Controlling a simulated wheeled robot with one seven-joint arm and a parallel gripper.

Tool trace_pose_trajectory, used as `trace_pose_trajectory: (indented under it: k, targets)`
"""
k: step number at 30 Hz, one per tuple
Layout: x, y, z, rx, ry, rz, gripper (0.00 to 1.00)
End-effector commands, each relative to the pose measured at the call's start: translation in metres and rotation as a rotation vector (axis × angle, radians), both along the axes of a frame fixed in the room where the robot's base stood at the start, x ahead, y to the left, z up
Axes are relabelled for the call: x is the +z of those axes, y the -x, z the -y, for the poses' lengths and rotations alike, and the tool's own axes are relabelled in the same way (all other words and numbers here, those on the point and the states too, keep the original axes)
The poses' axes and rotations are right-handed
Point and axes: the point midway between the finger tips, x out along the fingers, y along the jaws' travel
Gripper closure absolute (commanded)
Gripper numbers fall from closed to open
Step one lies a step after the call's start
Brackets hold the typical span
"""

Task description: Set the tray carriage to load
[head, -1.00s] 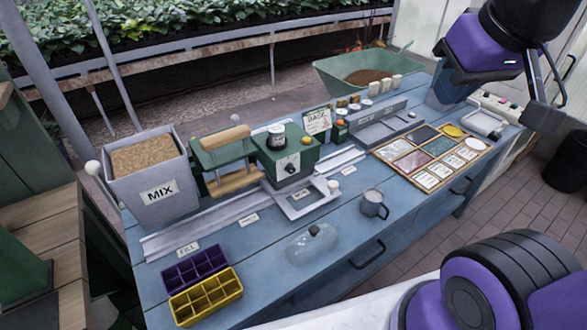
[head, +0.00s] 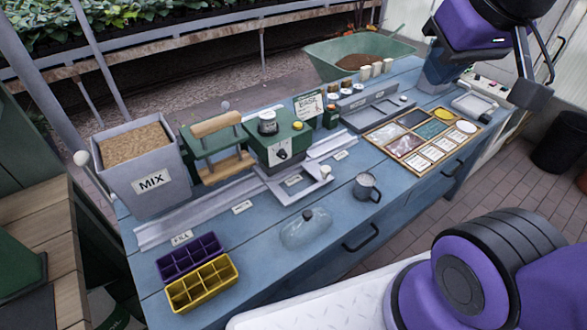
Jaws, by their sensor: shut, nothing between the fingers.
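The tray carriage (head: 310,189) is a flat grey open frame on the bench rail. It stands in front of the green dosing box (head: 280,145), and a small pale knob (head: 326,170) is at its right end. The grey rail (head: 215,209) runs left and right of it. No tray shows on the carriage. My gripper (head: 536,96) is at the upper right, shut and empty, well away from the carriage, above the bench's right end.
A purple tray (head: 190,258) and a yellow tray (head: 202,284) lie at the front left. A clear dome (head: 306,230) and a grey mug (head: 367,187) stand before the rail. The MIX hopper (head: 150,182) and green press (head: 216,150) stand behind it.

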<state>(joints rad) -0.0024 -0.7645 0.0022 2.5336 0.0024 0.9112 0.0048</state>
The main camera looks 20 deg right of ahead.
Motion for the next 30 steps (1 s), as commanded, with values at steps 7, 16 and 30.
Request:
trace_pose_trajectory:
  k: [7, 16, 30]
  targets:
    - [0.000, -0.001, 0.000, 0.002, 0.002, -0.002, 0.79]
    - [-0.014, -0.050, 0.001, 0.114, 0.081, -0.071, 0.39]
    - [-0.084, -0.160, 0.002, 0.433, 0.221, -0.222, 0.39]
